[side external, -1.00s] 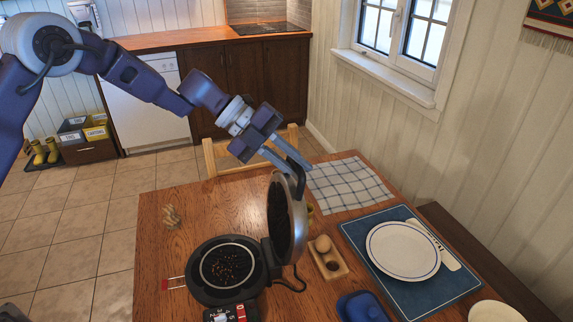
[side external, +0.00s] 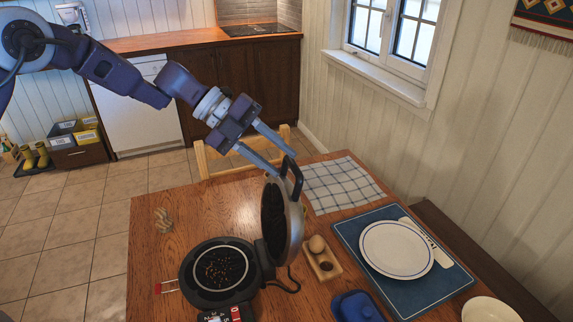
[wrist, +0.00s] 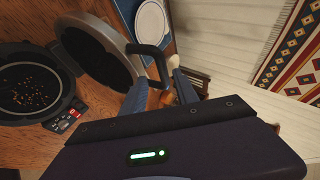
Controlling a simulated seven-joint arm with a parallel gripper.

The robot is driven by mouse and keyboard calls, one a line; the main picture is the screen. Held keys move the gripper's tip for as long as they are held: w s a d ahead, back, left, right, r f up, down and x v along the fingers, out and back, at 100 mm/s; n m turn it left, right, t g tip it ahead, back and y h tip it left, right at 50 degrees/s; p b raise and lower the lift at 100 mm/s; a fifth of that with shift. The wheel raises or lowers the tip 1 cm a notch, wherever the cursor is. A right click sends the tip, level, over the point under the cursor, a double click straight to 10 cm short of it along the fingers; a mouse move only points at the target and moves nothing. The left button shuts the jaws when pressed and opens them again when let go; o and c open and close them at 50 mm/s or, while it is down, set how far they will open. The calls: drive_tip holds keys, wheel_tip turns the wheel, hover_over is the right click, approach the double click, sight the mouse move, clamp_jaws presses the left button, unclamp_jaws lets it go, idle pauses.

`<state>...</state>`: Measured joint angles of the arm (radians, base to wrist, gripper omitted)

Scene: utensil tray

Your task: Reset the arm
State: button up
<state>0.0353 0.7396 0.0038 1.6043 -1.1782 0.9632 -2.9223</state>
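My gripper (side external: 284,163) is above the table with its two fingers spread apart and nothing held between them. Its fingertips are close to the black handle (side external: 292,178) of a round waffle iron; I cannot tell whether they touch it. The waffle iron's lid (side external: 296,222) stands open, nearly upright, and its lower plate (side external: 220,268) holds scattered dark and orange bits. In the wrist view the handle (wrist: 153,50) shows just beyond the fingers, left of the gap's middle.
A wooden holder (side external: 322,263) with an egg, a blue butter dish (side external: 357,306), and a white plate (side external: 397,249) on a blue mat are to the right. A checked cloth (side external: 342,186) lies behind. A chair (side external: 240,154) stands at the far edge. Free room is above the table.

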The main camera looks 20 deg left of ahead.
drive_tip(key=v, duration=0.4)
drive_tip(key=s+a+r+m+y, duration=0.3)
drive_tip(key=s+r+m, duration=0.1)
drive_tip(key=s+m, duration=0.65)
drive_tip(key=s+a+r+m+y, duration=0.2)
drive_tip(key=s+r+m, duration=0.3)
drive_tip(key=s+m, duration=0.6)
drive_tip(key=s+a+f+m+t+y, duration=0.1)
drive_tip(key=s+a+f+m+y, duration=0.1)
drive_tip(key=s+a+m, duration=0.2)
drive_tip(key=s+a+f+m+t+y, duration=0.2)
drive_tip(key=s+m, duration=0.8)
drive_tip(key=m, duration=0.7)
drive_tip(key=a+y, duration=0.1)
drive_tip(key=a, duration=0.1)
drive_tip(key=shift+a, duration=0.4)
